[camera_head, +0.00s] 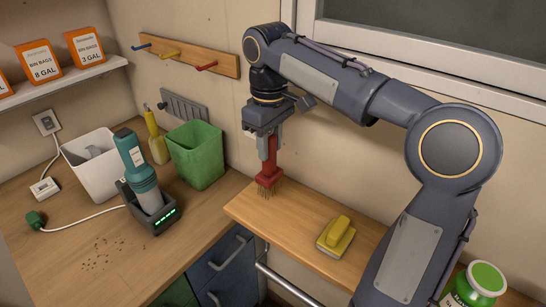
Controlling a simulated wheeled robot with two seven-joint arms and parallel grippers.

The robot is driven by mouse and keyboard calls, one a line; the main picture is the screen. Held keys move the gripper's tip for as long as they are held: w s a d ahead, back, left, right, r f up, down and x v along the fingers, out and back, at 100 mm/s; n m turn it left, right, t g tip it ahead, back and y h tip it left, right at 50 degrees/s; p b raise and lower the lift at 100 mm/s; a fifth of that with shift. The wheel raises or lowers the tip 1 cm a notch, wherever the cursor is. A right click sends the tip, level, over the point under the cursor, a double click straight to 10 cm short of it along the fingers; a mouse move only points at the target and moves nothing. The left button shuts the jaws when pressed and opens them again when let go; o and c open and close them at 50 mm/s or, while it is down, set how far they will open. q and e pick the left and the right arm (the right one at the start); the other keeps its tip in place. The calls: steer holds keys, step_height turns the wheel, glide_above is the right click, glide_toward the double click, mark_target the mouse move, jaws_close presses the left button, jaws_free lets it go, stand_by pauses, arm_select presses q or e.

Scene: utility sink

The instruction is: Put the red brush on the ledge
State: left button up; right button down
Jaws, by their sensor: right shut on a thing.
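My right gripper (267,152) points down from the arm that comes in from the right. It is shut on the upper part of the red brush (269,177), which is upright with its bristles down. The brush is over the left end of the wooden ledge (292,224), close to the wall. The bristle tips are at or just above the ledge surface; I cannot tell if they touch. The gripper fingers hide part of the brush's handle. My left gripper is not in view.
A yellow scrubber (336,236) lies on the ledge, and a green-lidded container (478,286) stands at lower right. On the left counter are a green bin (195,155), a white bin (92,165) and a teal device in a dock (143,180). The ledge between brush and scrubber is clear.

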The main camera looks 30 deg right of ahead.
mark_target(272, 158)
steer(key=shift+w+d+f, duration=0.35)
steer(key=shift+d+f, duration=0.05)
steer(key=shift+f, duration=0.2)
steer(key=f, duration=0.3)
steer(key=shift+w+d+f, duration=0.1)
steer(key=shift+w+d, duration=0.15)
steer(key=shift+d, duration=0.1)
steer(key=shift+a+f, duration=0.1)
steer(key=shift+f, duration=0.35)
steer(key=c, duration=1.1)
jaws_free()
steer(key=shift+o, duration=0.2)
